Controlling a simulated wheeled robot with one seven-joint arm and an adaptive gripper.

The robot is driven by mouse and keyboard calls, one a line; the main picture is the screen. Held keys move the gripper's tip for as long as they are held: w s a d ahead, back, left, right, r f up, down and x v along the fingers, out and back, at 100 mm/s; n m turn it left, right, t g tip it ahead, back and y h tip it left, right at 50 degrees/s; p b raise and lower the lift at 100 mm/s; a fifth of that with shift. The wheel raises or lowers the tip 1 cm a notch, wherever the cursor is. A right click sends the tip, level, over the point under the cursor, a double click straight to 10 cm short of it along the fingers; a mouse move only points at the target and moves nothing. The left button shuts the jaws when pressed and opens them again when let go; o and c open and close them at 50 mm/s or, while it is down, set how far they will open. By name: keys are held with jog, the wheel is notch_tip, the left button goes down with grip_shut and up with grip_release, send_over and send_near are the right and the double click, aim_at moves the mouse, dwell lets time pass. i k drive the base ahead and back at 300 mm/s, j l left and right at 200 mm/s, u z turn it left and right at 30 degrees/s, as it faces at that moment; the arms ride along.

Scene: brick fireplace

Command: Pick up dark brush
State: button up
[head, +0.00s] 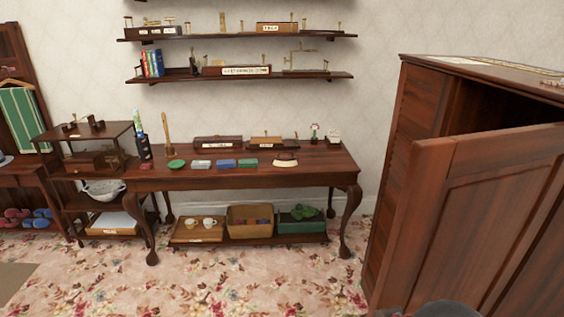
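A small object with a dark upper part and a pale lower part (286,159) lies near the front edge of the long wooden table (310,174), right of the middle. It may be the dark brush, but it is too small to be sure. No other clear brush can be told apart. My gripper's fingers are not in view; only a dark grey rounded shape, perhaps part of my arm, shows at the bottom edge on the right, far from the table.
Crates (250,221) stand beneath. A tall cabinet (410,150) with its door (480,200) ajar fills the right. Flowered carpet (230,280) in front is clear.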

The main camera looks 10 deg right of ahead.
aim_at(280, 160)
jog(key=i+j, duration=0.2)
jog(key=j, duration=0.2)
jog(key=i+j, duration=0.2)
jog(key=j, duration=0.2)
jog(key=i+j, duration=0.2)
jog(key=j, duration=0.2)
jog(key=i+j, duration=0.15)
jog(key=j, duration=0.2)
jog(key=i+j+z, duration=0.1)
jog(key=i, duration=0.9)
jog(key=i+j, duration=0.15)
jog(key=i, duration=0.85)
jog(key=i+l+z, duration=0.1)
jog(key=i+l, duration=0.55)
